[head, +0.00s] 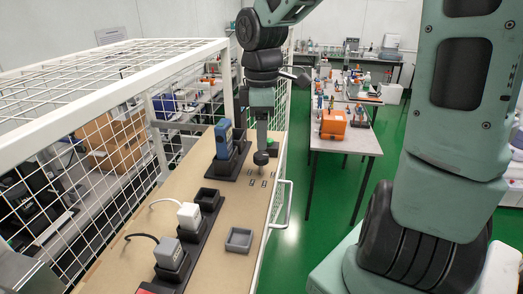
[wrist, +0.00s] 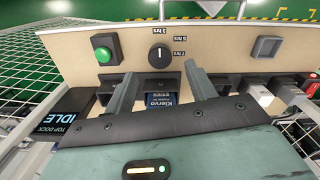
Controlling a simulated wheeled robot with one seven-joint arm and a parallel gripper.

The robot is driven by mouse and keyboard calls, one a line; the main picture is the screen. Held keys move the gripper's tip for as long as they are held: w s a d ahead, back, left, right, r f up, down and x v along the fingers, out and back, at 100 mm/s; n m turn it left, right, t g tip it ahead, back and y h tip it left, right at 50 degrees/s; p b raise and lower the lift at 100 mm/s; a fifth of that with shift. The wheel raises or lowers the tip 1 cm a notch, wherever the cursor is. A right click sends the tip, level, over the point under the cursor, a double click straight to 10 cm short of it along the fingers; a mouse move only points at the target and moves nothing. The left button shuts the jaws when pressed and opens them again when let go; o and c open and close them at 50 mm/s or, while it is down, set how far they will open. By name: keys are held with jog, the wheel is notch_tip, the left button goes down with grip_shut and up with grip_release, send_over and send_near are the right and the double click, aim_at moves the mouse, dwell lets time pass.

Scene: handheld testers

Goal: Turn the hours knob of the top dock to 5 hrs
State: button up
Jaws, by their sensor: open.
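The hours knob (wrist: 160,56) is a round black dial on the tan board, with a white pointer line. In the wrist view the line points up, toward the upside-down 3 hrs label (wrist: 160,31). The 5 hrs label (wrist: 180,38) and 7 hrs label (wrist: 179,53) sit to its right. My gripper (wrist: 161,70) is open and empty, its fingers on either side of the knob in the picture; I cannot tell their height above it. In the head view my gripper (head: 262,148) points down over the knob (head: 261,158). The top dock's screen (wrist: 62,122) reads IDLE.
A green button (wrist: 105,50) is left of the knob. A blue Klervo tester (head: 223,139) stands in the dock close by. White and grey testers (head: 189,215) with cables stand nearer, beside an empty grey tray (head: 239,240). A white mesh cage (head: 110,95) flanks the bench.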

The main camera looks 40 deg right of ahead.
aim_at(262, 155)
notch_tip(262, 155, down, 5)
jog(key=shift+f+b, duration=0.15)
jog(key=shift+b, duration=0.35)
jog(key=c, duration=1)
